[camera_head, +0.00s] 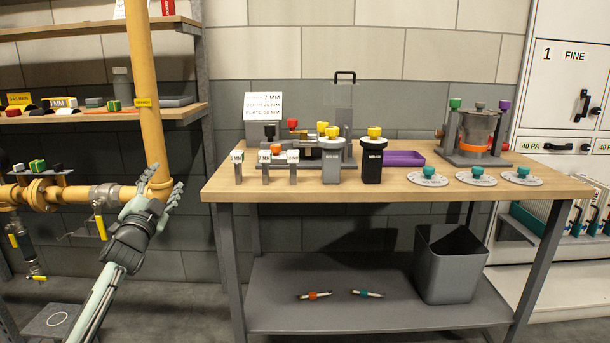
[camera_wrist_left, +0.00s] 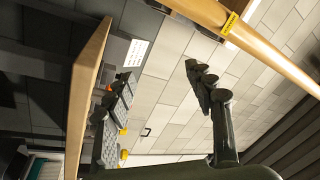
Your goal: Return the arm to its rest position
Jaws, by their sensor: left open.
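My left gripper (camera_head: 153,190) is raised in front of the yellow gas pipe at the left, left of the workbench. Its fingers are spread apart with nothing between them. One finger of the left gripper (camera_wrist_left: 207,88) also shows in the left wrist view, with bare wall tiles behind it. My left arm comes up from the bottom left of the head view. My right gripper is in neither view.
The workbench (camera_head: 420,196) stands right of my left gripper, holding gauges, a purple tray (camera_head: 404,159) and several discs. The yellow pipe (camera_head: 148,100) rises close behind the gripper. Yellow-handled valves (camera_head: 100,226) are to its left. A dark bin (camera_head: 450,265) stands on the lower shelf.

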